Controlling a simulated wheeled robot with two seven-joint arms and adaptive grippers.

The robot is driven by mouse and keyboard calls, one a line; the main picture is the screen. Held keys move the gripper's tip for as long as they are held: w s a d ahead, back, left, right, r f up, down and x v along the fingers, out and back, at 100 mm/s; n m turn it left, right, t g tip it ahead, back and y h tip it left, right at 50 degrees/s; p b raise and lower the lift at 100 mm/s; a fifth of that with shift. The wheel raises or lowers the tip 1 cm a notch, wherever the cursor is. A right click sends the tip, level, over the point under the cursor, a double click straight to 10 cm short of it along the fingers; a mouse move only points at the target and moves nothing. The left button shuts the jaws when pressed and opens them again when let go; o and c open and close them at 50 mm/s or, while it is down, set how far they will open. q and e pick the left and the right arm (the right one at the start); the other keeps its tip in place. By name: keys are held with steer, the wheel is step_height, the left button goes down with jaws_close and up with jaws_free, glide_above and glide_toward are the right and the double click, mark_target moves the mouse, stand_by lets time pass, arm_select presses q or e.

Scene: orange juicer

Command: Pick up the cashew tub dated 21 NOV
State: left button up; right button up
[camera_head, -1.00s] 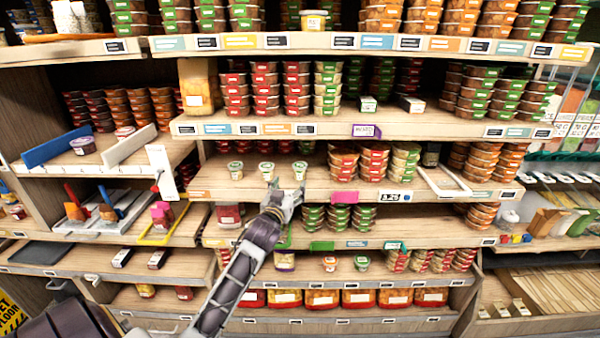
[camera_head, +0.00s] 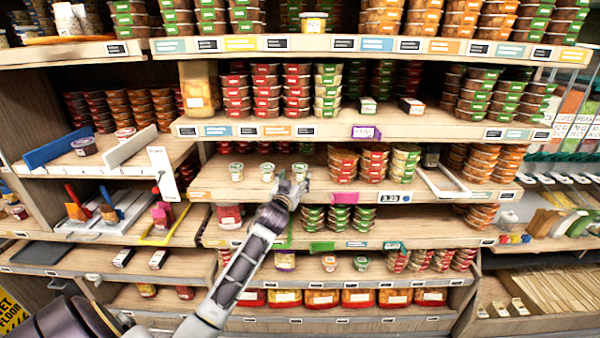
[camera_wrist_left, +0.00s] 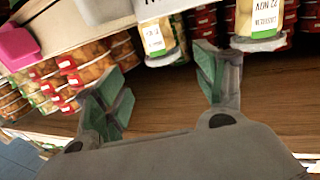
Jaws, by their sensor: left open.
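Three small pale tubs with green-edged labels stand in a row on the middle shelf: a left tub (camera_head: 236,171), a middle tub (camera_head: 267,171) and a right tub (camera_head: 299,170). My left gripper (camera_head: 292,183) is open and empty in front of the right tub. In the left wrist view, which is upside down, the open fingers (camera_wrist_left: 160,86) point towards one tub (camera_wrist_left: 155,38) that shows between them, with a gap. Another tub (camera_wrist_left: 262,20) is beyond the right finger; its label seems to read 22 NOV. The nearer tub's date is too small to read surely. My right gripper is not in view.
Stacked tubs (camera_head: 342,165) stand right of the row. A pink shelf tag (camera_head: 344,199) hangs on the shelf edge below them. The shelf above (camera_head: 300,127) limits height. Bare shelf board (camera_head: 217,180) lies to the left of the row.

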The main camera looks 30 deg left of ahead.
mark_target(298, 170)
arm_select(q)
steer(key=shift+x, duration=1.1)
steer(key=shift+p+x, duration=0.65)
steer(key=shift+x, duration=1.95)
steer(key=shift+s+a, duration=0.1)
steer(key=shift+a, duration=0.1)
steer(key=shift+c, duration=0.2)
steer(key=c, duration=1.1)
